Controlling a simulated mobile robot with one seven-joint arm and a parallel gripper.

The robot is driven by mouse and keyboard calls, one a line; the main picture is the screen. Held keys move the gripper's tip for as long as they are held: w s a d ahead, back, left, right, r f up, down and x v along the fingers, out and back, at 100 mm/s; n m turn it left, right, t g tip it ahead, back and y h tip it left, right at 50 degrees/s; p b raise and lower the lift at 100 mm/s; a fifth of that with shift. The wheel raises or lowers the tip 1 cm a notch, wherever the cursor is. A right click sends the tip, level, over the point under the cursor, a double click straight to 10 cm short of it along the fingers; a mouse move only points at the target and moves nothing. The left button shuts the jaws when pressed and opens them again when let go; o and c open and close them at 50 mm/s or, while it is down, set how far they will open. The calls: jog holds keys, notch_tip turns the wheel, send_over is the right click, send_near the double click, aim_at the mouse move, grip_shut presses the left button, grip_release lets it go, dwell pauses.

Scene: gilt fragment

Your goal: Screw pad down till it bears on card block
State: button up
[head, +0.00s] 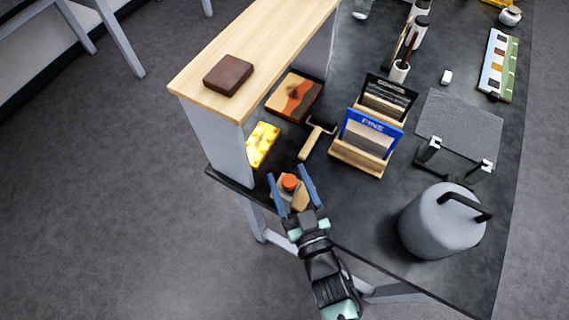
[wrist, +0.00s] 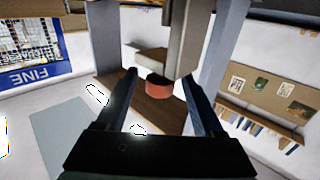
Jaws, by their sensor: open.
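My gripper (head: 287,172) is open at the near left corner of the dark bench. Its two blue fingers stand on either side of a round orange pad (head: 289,182), with the left and right fingers apart from it. The pad sits over a tan wooden piece (head: 300,200), partly hidden by my gripper. In the wrist view the orange-red pad (wrist: 158,86) shows between the fingers, under a beige arm (wrist: 180,45) and above a brown wooden surface (wrist: 150,112). I cannot tell which piece is the card block, or whether the pad touches what is below it.
A wooden shelf (head: 260,40) on grey uprights rises close at the left, with a dark brown block (head: 228,75) on it. A yellow block (head: 262,145), a wooden T-shaped tool (head: 312,142) and a rack with a blue FINE sheet (head: 371,130) stand beyond. A grey canister (head: 440,222) is at right.

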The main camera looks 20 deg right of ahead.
aim_at(287, 176)
jog(key=shift+w+d, duration=0.1)
jog(key=shift+w, duration=1.4)
grip_shut()
